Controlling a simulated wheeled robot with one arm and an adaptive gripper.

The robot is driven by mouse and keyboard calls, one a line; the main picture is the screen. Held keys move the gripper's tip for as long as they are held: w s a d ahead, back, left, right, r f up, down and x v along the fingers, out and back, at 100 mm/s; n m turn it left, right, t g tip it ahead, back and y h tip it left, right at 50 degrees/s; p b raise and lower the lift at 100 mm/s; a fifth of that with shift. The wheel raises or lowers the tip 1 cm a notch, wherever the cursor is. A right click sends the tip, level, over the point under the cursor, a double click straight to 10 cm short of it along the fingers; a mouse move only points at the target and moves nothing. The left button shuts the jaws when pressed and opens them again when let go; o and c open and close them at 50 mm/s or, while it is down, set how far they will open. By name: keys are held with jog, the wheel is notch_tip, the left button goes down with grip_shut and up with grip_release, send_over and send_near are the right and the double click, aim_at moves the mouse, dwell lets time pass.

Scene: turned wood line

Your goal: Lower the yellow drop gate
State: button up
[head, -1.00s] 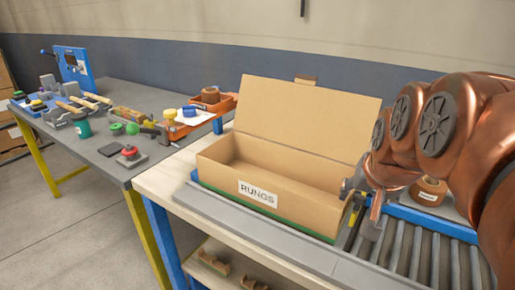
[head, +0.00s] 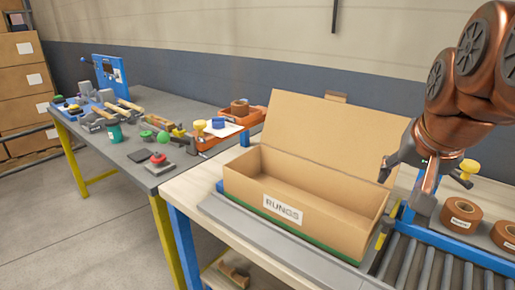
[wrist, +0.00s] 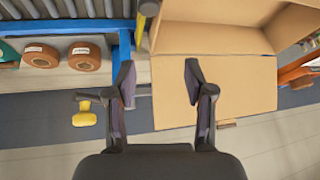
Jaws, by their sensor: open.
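A narrow yellow-and-black piece (head: 381,240) stands between the box and the rollers; it also shows at the top of the wrist view (wrist: 149,8). A yellow knob (head: 467,168) on a dark lever stands behind the rollers, and it shows in the wrist view (wrist: 84,118) left of my fingers. I cannot tell which of these belongs to the drop gate. My gripper (head: 407,183) is open and empty, above the right end of the box. In the wrist view my gripper (wrist: 158,78) has its fingers apart over the box's lid flap, touching nothing that I can make out.
An open cardboard box (head: 300,228) labelled RUNGS stands on the bench beside the roller conveyor (head: 440,262). Two brown rolls (head: 461,216) sit behind the rollers. A grey table (head: 130,165) at left holds several tools. Floor at front left is clear.

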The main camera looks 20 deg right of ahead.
jog(key=shift+r, duration=0.5)
jog(key=shift+c, duration=0.4)
